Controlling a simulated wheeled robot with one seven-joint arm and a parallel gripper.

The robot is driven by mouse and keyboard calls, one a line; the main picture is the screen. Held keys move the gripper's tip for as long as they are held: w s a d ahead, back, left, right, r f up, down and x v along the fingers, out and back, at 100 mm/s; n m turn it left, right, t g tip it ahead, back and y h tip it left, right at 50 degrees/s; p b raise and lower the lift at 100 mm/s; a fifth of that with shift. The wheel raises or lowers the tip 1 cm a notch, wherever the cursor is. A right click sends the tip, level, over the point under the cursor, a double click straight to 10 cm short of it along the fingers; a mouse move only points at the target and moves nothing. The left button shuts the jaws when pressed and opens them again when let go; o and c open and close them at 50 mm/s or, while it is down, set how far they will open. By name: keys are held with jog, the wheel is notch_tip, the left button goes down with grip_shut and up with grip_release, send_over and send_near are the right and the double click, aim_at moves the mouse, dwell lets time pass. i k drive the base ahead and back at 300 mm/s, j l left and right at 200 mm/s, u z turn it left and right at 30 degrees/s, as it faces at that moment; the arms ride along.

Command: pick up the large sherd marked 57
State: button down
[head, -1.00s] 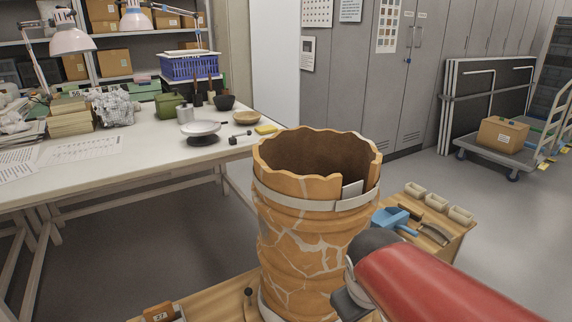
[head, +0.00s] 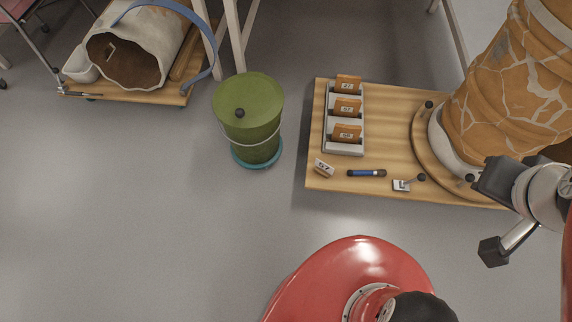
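A pale rack (head: 329,128) on the wooden board holds three orange-brown sherds with small white labels. The middle sherd (head: 347,107) has a label that looks like 57, though it is too small to be sure. The far sherd (head: 348,84) and the near sherd (head: 346,133) have labels I cannot read surely. A white tag reading 57 (head: 323,167) stands on the board just below the rack. My gripper (head: 495,217) is at the right, beside the big jar's lower part and well right of the rack. Its two dark fingers are apart with nothing between them.
The tall patched jar (head: 515,95) stands on a round base at the board's (head: 390,120) right. A blue pen-like tool (head: 366,173) and a small item (head: 402,185) lie near its front edge. A green lidded bucket (head: 250,115) stands left. A broken vessel (head: 140,50) lies on a low trolley.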

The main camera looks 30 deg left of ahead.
aim_at(343, 107)
jog(key=k+j+u, duration=0.1)
jog(key=j, duration=0.25)
jog(key=k+j+u, duration=0.1)
jog(key=k+j, duration=0.15)
jog(key=k+j+u, duration=0.15)
jog(key=j, duration=0.35)
